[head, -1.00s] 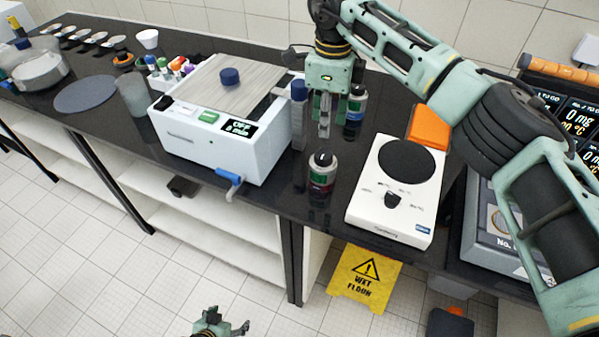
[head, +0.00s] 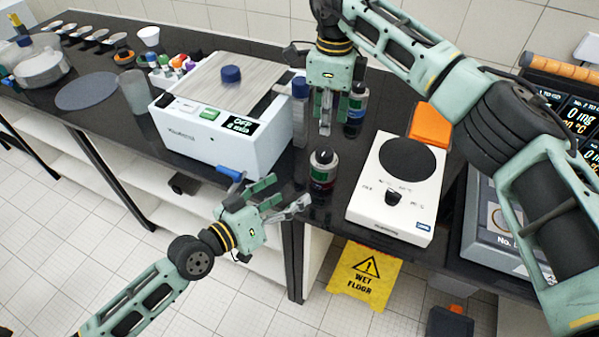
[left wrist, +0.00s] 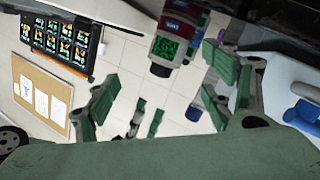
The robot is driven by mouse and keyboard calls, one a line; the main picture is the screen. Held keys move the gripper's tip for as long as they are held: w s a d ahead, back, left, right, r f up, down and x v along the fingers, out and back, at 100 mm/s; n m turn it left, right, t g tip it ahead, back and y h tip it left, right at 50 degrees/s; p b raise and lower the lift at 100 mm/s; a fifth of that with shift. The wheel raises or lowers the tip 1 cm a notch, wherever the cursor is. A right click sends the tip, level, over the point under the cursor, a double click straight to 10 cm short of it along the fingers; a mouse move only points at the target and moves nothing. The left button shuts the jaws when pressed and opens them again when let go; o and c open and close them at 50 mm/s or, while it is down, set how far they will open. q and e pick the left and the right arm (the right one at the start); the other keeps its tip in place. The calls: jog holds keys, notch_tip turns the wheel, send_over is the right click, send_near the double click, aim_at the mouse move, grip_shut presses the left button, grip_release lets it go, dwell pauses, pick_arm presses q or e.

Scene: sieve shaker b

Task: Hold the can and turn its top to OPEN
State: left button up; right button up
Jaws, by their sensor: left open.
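The near can (head: 322,170) stands upright near the bench's front edge, with a pale top carrying a dark knob, a green band and a red lower part. It also shows in the left wrist view (left wrist: 170,48), ahead of the fingers. My left gripper (head: 288,192) is open and empty, just left of the can and apart from it, its fingers pointing towards it. My right gripper (head: 325,115) hangs fingers-down above and slightly behind the can, not touching it. Its fingers overlap, so their opening is unclear. Any marking on the can's top is too small to read.
The white shaker box (head: 215,140) with a blue lever (head: 230,173) is left of the can, close to my left gripper. A white hotplate (head: 395,215) is right. A yellow wet-floor sign (head: 365,272) stands below.

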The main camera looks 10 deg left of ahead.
aim_at(312, 171)
pick_arm(q)
jog(key=w+d+m+g, duration=0.1)
jog(key=w+m, duration=0.1)
jog(key=w+m+g, duration=0.1)
jog(key=w+m, duration=0.1)
jog(key=w+d+f+m+g, duration=0.1)
jog(key=w+m, duration=0.1)
jog(key=shift+w+d+m, duration=0.3)
jog(key=shift+w, duration=0.05)
jog(key=shift+w+a+m+g, duration=0.1)
jog(key=shift+w+m+g, duration=0.35)
jog(key=shift+m+g, duration=0.05)
jog(key=shift+w+f, duration=0.1)
jog(key=shift+w, duration=0.1)
jog(key=x, duration=0.7)
jog(key=shift+w+d, duration=0.1)
jog(key=shift+d, duration=0.2)
jog(key=c, duration=1.7)
